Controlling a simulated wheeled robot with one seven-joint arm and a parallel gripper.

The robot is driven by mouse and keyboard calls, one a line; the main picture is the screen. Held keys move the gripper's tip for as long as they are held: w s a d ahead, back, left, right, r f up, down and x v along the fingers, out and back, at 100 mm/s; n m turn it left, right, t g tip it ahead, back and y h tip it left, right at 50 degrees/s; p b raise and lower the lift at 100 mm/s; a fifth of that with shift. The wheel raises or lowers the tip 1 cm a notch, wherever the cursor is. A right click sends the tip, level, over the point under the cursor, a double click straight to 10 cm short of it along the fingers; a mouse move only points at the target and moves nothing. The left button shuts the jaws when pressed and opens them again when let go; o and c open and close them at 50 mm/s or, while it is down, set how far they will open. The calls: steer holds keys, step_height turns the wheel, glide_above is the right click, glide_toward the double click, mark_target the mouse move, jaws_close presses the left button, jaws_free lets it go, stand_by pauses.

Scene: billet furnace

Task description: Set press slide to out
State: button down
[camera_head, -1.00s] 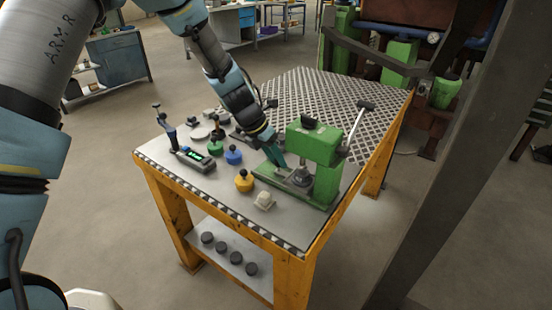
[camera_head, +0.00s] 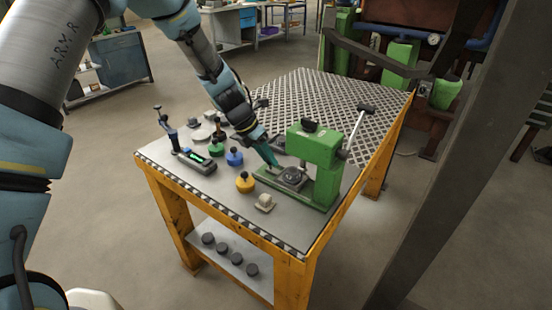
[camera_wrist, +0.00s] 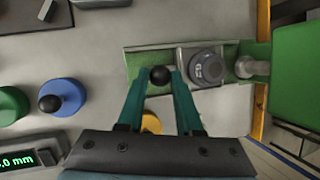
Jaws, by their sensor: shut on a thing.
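The green press (camera_head: 318,150) stands on the near right part of the table, with its green base (camera_head: 310,194) reaching left. The press slide (camera_head: 292,178) is a grey plate carrying a dark round die; it sits left of the press column, out from under the head. In the wrist view the slide (camera_wrist: 205,66) shows on the green base, with the die on top. My gripper (camera_head: 270,160) is at the slide's left end. In the wrist view my gripper (camera_wrist: 160,82) is shut on a black ball knob (camera_wrist: 160,75) at that end.
A yellow-based knobbed piece (camera_head: 244,182), a blue one (camera_head: 234,157) and a green one (camera_head: 216,148) stand left of the press. A gauge with a green display (camera_head: 195,160) is farther left. A small pale block (camera_head: 265,203) lies near the front edge.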

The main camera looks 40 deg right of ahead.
steer(key=w, duration=0.2)
steer(key=w+a+p, duration=0.1)
steer(key=w, duration=0.2)
steer(key=w+a, duration=0.1)
steer(key=w, duration=0.2)
steer(key=c, duration=0.6)
jaws_free()
steer(key=shift+r, duration=0.1)
steer(key=b+v, duration=0.2)
steer(key=v, duration=0.8)
steer(key=shift+a+r, duration=0.25)
